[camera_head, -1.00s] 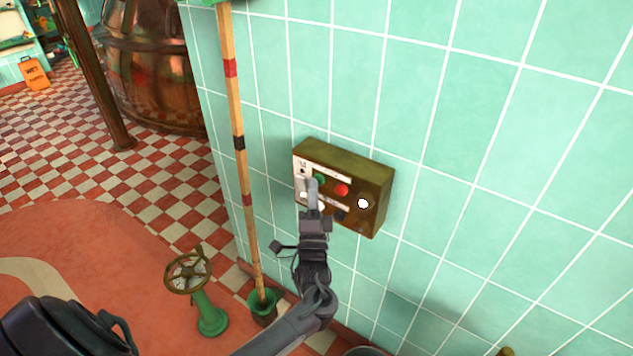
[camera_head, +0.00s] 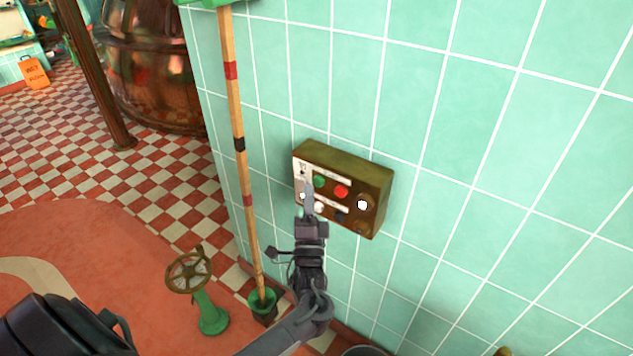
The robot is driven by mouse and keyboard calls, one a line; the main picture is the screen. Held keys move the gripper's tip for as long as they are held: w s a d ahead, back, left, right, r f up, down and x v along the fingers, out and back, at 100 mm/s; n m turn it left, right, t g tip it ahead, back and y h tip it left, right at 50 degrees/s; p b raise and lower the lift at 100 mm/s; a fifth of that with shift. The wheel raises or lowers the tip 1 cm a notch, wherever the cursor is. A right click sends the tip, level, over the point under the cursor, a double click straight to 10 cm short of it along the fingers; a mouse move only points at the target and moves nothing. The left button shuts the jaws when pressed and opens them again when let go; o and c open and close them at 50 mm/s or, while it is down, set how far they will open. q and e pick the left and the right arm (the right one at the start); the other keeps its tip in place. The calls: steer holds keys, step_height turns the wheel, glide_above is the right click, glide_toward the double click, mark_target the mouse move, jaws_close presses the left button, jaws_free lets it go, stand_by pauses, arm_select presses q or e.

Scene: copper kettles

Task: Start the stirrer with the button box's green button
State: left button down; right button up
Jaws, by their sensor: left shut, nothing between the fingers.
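The button box (camera_head: 372,190) is a brass-coloured box on the green tiled wall. Its face carries a green button (camera_head: 319,181) at the upper left, a red button (camera_head: 341,191) to its right, and white and dark buttons below. A lit white lamp (camera_head: 362,205) is at the right of the face. My left gripper (camera_head: 308,187) is shut and empty. Its fingers point up in front of the box's left part, just left of and below the green button, which shows clear of them. I cannot tell whether the fingertips touch the box. My right gripper is not in view.
A striped wooden pole (camera_head: 236,130) stands in a green holder (camera_head: 263,302) left of the box. A green valve stand with a handwheel (camera_head: 189,271) is on the red floor. A copper kettle (camera_head: 155,70) stands at the back left. The wall right of the box is bare.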

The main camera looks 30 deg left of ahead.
arm_select(q)
steer(key=s+p, duration=0.2)
steer(key=s, duration=0.3)
steer(key=shift+a+p, duration=0.2)
steer(key=shift+p, duration=0.15)
stand_by(0.7)
